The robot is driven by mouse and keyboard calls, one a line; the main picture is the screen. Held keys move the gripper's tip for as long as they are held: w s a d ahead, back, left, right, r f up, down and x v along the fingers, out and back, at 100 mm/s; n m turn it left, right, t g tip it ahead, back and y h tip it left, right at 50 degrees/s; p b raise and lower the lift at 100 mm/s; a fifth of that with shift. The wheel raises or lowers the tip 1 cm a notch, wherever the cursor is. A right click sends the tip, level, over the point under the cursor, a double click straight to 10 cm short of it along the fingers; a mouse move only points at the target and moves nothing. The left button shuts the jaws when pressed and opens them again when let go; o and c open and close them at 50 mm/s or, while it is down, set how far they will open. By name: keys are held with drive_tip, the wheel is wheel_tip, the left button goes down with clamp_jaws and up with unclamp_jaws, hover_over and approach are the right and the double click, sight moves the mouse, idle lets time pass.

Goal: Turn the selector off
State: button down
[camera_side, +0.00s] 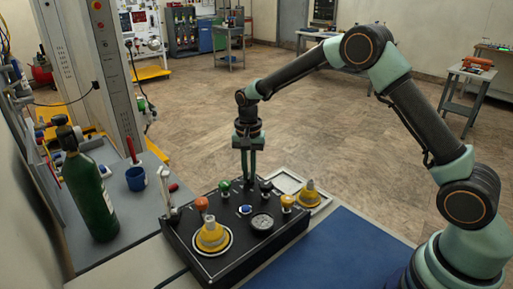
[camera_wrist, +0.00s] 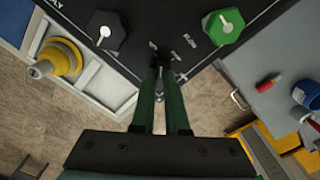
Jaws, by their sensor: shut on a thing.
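A black control panel (camera_side: 247,254) stands on the bench in the side view. My gripper (camera_side: 248,178) points down at its far edge, between a green knob (camera_side: 224,187) and a black knob (camera_side: 266,186). In the wrist view my gripper (camera_wrist: 162,70) is shut, its fingertips at the panel between the green knob (camera_wrist: 223,26) and the black knob (camera_wrist: 106,33). It is shut on a small dark part there, apparently the selector (camera_wrist: 165,60), mostly hidden by the fingers. Small white lettering lies beside it; its setting is unclear.
The panel also carries an orange knob (camera_side: 201,203), a blue button (camera_side: 245,209), a gauge (camera_side: 262,222), a yellow knob (camera_side: 288,201) and a yellow fitting (camera_side: 212,236). A green cylinder (camera_side: 88,195) and blue cup (camera_side: 136,178) stand left. The blue mat (camera_side: 345,250) is clear.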

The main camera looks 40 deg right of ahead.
sight(249, 175)
drive_tip(key=shift+r+n, duration=0.15)
drive_tip(key=shift+n, duration=1.75)
drive_tip(key=c, duration=0.9)
unclamp_jaws()
drive_tip(key=shift+r, duration=6)
